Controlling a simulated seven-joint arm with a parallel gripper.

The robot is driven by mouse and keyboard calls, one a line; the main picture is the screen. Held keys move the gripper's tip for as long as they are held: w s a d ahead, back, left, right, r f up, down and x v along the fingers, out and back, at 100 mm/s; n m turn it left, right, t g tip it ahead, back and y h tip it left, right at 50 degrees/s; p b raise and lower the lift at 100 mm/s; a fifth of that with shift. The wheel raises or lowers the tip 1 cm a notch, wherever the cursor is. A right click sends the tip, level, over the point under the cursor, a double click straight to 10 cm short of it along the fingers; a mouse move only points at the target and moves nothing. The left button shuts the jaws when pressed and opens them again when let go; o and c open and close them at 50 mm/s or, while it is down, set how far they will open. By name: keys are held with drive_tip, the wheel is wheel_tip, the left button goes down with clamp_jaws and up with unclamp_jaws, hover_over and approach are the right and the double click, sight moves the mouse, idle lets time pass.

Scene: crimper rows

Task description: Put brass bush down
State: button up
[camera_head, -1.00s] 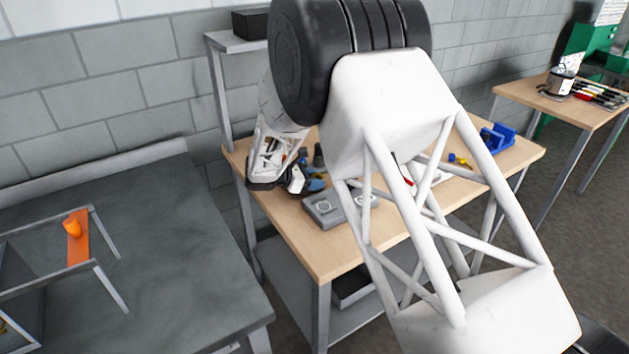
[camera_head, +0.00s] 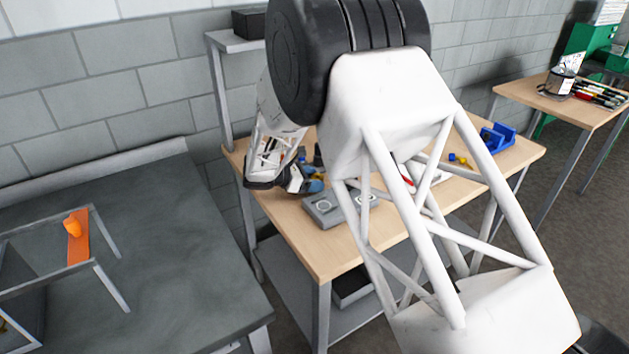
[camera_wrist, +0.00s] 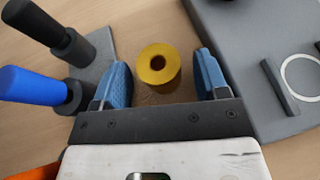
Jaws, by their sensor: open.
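The brass bush (camera_wrist: 158,66) is a short yellow-gold cylinder with a round hole in its top. In the wrist view it stands upright on the wooden table top (camera_wrist: 140,22), between the fingers of my gripper (camera_wrist: 160,82). The two blue fingers are spread, with a clear gap on each side of the bush. In the head view my gripper (camera_head: 312,184) is low over the left part of the wooden table; the bush cannot be made out there.
A grey fixture plate with ring marks (camera_wrist: 260,75) lies close to the right finger. A tool with a blue and a black handle (camera_wrist: 35,85) stands close to the left finger. A grey bench (camera_head: 160,250) is at the left.

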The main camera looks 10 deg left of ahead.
drive_tip(key=v, duration=1.1)
drive_tip(key=shift+s+a, duration=0.1)
drive_tip(key=shift+a, duration=0.1)
idle(0.5)
drive_tip(key=s+d+r+m+g+y, duration=0.15)
drive_tip(key=s+d+r+m, duration=0.3)
drive_tip(key=d, duration=0.55)
drive_tip(key=s+d+r+m+g+y, duration=0.1)
drive_tip(key=s+d+r+m+g, duration=0.2)
drive_tip(key=d+r, duration=0.55)
drive_tip(key=s+d+r+m+g+y, duration=0.2)
drive_tip(key=s+d+r+m, duration=0.15)
drive_tip(key=d, duration=0.95)
drive_tip(key=s+d+m+y, duration=0.2)
drive_tip(key=s+d+m, duration=0.2)
drive_tip(key=s, duration=0.6)
drive_tip(key=s+d+r+m+t+y, duration=0.1)
drive_tip(key=s+d+m+y, duration=0.1)
drive_tip(key=s+d+m, duration=0.3)
drive_tip(key=s+d+m+t+y, duration=0.1)
drive_tip(key=s+d+m, duration=0.3)
drive_tip(key=s, duration=1)
drive_tip(key=shift+s+d+r+m+y, duration=0.35)
drive_tip(key=shift+d+y, duration=0.5)
drive_tip(key=shift+d, duration=0.5)
